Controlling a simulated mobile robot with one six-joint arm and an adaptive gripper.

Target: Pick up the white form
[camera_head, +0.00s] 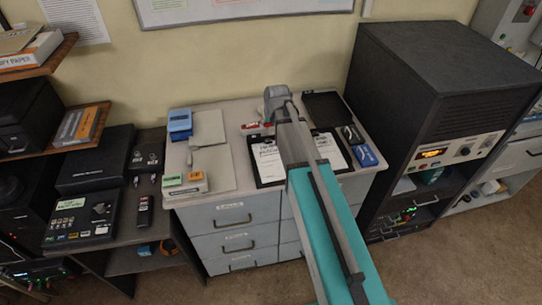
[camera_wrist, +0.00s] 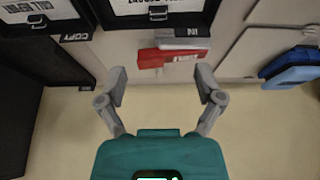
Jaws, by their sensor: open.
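Two white forms lie on dark clipboards on top of the grey drawer cabinet. The left white form (camera_head: 268,162) and the right white form (camera_head: 330,151) are partly covered by my arm in the head view. In the wrist view, part of one white form (camera_wrist: 155,7) shows at the top edge, and another white form (camera_wrist: 28,8) shows at the top left. I cannot tell which one the task means. My gripper (camera_wrist: 162,84) is open and empty, on the wall side of the clipboards. A red and white object (camera_wrist: 172,54) lies ahead between its fingers, apparently untouched.
Blue boxes (camera_head: 180,122) and grey folders (camera_head: 209,129) lie left. The tall black rack (camera_head: 399,110) stands close at the right, and the wall (camera_head: 230,62) is behind.

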